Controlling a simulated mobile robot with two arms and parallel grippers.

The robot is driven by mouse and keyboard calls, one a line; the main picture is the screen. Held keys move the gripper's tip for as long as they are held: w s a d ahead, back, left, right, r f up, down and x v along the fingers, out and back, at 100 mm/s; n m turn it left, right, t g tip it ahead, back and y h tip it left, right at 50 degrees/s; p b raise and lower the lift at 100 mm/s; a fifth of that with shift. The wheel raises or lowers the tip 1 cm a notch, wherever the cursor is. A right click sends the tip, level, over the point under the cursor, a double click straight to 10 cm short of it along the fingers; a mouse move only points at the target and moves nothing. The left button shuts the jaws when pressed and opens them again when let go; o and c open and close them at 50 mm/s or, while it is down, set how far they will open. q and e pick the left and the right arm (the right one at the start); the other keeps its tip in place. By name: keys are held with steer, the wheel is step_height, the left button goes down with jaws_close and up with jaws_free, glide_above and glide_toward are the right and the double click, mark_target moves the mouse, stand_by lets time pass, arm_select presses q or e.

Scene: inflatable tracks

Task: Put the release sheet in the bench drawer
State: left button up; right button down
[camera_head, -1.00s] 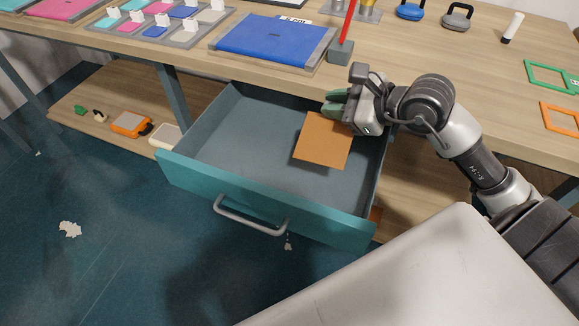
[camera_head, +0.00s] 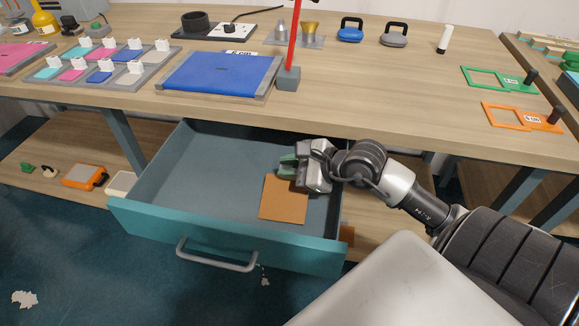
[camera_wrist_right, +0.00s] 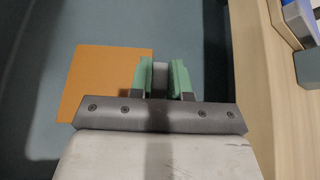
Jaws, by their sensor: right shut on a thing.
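The release sheet is a flat orange-brown square (camera_head: 283,201) inside the open teal bench drawer (camera_head: 225,236), toward its right side. My right gripper (camera_head: 287,166) is shut on the sheet near its upper edge, inside the drawer's outline. In the right wrist view, the sheet (camera_wrist_right: 98,82) lies left of and partly behind the green fingers of my right gripper (camera_wrist_right: 160,78). The pinched part is hard to see. I cannot tell whether the sheet touches the drawer floor (camera_head: 205,175). My left gripper is not in view.
The wooden bench top (camera_head: 370,95) is above the drawer. A blue pad (camera_head: 220,74), a grey block with a red rod (camera_head: 288,77) and green and orange frames (camera_head: 510,112) lie on it. The drawer's left half is empty. A lower shelf (camera_head: 60,150) holds small items.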

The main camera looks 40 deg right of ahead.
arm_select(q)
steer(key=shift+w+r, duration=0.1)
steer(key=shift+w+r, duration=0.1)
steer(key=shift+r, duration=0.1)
arm_select(e)
steer(key=c, duration=1.1)
jaws_free()
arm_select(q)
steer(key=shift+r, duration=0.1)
arm_select(e)
steer(key=shift+r, duration=0.1)
steer(key=shift+s+d, duration=0.15)
steer(key=shift+s, duration=0.1)
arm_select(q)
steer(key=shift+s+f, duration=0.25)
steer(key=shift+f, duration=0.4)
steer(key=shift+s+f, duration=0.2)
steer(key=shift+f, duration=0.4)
arm_select(e)
steer(key=shift+v, duration=5.75)
